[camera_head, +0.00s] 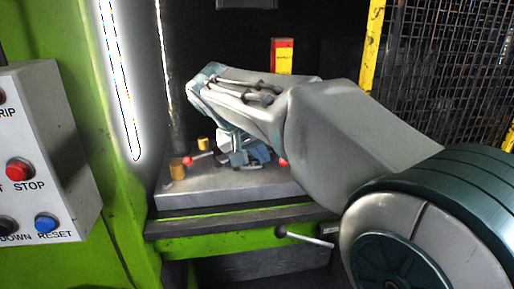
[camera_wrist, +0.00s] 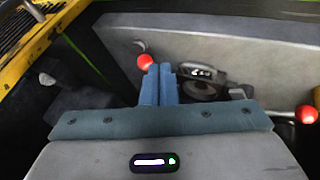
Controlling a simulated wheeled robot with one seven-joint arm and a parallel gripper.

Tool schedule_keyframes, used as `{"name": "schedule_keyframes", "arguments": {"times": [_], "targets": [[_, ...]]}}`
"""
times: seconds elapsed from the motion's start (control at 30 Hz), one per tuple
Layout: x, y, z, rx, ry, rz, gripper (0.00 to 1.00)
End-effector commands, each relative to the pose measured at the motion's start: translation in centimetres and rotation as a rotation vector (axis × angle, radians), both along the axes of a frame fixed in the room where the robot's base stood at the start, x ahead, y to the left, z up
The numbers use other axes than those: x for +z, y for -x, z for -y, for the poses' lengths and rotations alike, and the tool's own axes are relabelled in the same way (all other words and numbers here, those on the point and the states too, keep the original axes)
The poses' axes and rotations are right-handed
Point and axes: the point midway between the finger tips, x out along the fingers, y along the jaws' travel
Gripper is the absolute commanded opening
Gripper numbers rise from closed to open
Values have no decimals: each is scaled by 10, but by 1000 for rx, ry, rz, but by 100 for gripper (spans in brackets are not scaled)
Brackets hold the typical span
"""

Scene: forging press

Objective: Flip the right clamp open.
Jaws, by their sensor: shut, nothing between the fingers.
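My gripper (camera_head: 240,158) hangs low over the grey die plate (camera_head: 225,189) in the head view, with nothing held. In the wrist view its two blue fingers (camera_wrist: 160,80) are together. The right clamp's red ball knob (camera_head: 283,162) shows just right of my gripper in the head view. In the wrist view that red knob (camera_wrist: 145,61) is close beside the fingertips, on their left; whether they touch cannot be told. The left clamp's red knob (camera_head: 188,160) is left of my gripper, and it shows at the right edge of the wrist view (camera_wrist: 305,113). The clamp bodies are mostly hidden.
Brass posts (camera_head: 177,169) stand on the plate's left side. A dark round part (camera_wrist: 200,85) lies right of the fingers. The green press frame (camera_head: 118,130) and control box (camera_head: 45,150) are left; yellow-framed mesh (camera_head: 450,70) is right. A lever (camera_head: 305,238) sticks out in front.

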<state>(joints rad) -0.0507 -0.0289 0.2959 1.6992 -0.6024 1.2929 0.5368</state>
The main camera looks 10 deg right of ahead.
Motion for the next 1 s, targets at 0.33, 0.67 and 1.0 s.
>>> {"name": "schedule_keyframes", "arguments": {"times": [0.33,0.67,1.0], "targets": [[30,-32,-13,-50,35,77,0],[27,-33,-11,-49,35,77,0],[-13,-55,17,-51,36,73,0]]}}
